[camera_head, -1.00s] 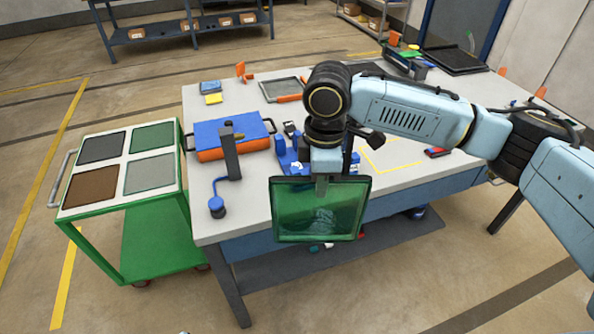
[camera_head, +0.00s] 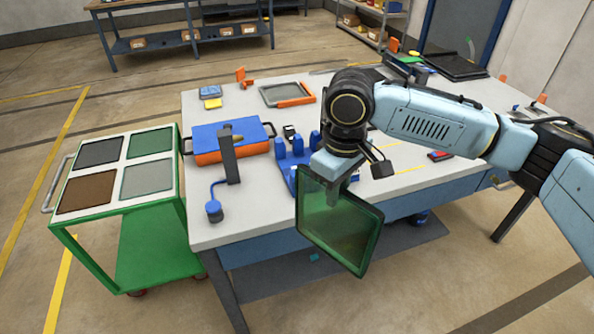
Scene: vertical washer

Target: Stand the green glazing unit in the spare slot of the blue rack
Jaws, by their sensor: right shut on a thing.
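The green glazing unit (camera_head: 338,228) is a dark-framed, see-through green pane. My right gripper (camera_head: 332,180) is shut on its upper edge and holds it hanging, tilted and turned, in front of the table's near edge. The blue rack (camera_head: 284,160) stands on the table just behind and left of the gripper. Several of its upright posts show; its right part and its slots are largely hidden by my gripper and the pane. My left gripper is not in view.
A blue and orange case (camera_head: 232,140) and a dark post with a blue cable (camera_head: 230,160) stand left of the rack on the table (camera_head: 205,232). A green cart (camera_head: 118,205) with several panels is at the left. An orange-edged frame (camera_head: 287,93) lies behind the rack.

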